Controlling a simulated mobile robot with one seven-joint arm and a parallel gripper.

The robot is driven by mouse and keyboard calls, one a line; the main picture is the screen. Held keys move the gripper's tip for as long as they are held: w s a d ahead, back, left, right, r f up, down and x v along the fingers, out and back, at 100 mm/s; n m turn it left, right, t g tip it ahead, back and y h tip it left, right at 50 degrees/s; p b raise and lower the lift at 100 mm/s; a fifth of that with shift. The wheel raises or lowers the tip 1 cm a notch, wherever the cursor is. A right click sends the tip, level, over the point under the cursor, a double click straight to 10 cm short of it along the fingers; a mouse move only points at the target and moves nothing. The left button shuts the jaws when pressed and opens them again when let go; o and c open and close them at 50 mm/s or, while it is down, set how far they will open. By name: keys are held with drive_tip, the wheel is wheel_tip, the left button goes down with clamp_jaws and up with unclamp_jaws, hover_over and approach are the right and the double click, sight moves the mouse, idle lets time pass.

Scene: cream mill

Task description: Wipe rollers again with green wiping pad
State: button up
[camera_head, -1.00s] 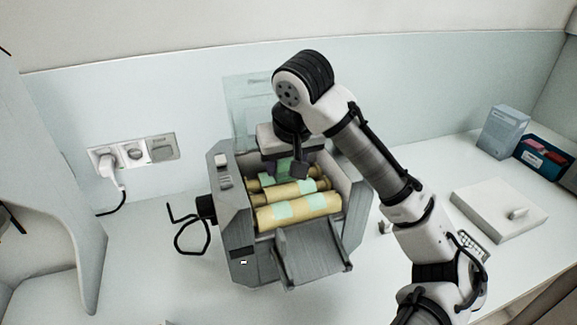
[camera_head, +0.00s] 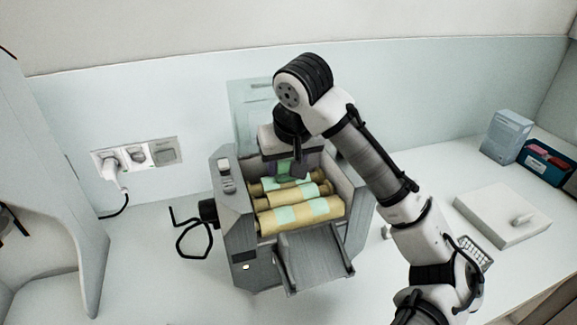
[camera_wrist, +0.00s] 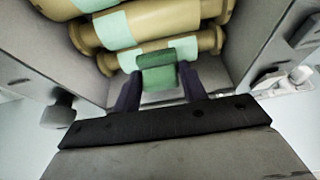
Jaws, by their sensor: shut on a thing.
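The cream mill (camera_head: 240,225) is a grey machine with an open top on the counter. Inside it lie several yellow rollers (camera_head: 325,207) with pale green patches. The rollers also show in the wrist view (camera_wrist: 180,18). My gripper (camera_wrist: 158,88) is shut on the green wiping pad (camera_wrist: 157,72), which is darker green than the patches. The pad sits at the rearmost roller and seems close to it; contact is hard to tell. In the head view the pad (camera_head: 284,168) is partly hidden by my gripper.
A clear panel (camera_head: 250,105) stands behind the mill. A socket strip with a plug (camera_head: 135,157) is on the wall. A white box (camera_head: 500,212) and a blue-white carton (camera_head: 507,137) stand at right.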

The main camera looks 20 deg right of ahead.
sight(299, 203)
drive_tip(key=shift+w, duration=0.25)
drive_tip(key=shift+s+f, duration=0.1)
drive_tip(key=shift+s, duration=4.7)
wheel_tip(299, 203, up, 8)
drive_tip(key=shift+w, duration=0.1)
